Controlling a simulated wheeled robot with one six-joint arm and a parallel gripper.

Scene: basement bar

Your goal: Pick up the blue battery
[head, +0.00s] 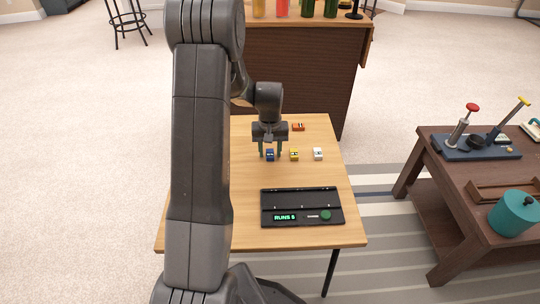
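The blue battery (270,155) is a small dark-blue block on the wooden table. My gripper (270,152) points down over it from behind, with its two fingers apart, one on each side of the battery. The fingers look open; I cannot tell whether they touch it. A yellow battery (294,155) and a white battery (318,154) stand in a row to its right. An orange-red battery (298,127) lies farther back.
A black tray-like device (302,194) with a green lit display sits near the front of the table (245,232). A bar counter (300,75) with bottles stands behind. A dark side table (440,150) holds a teal pot (513,215) at right.

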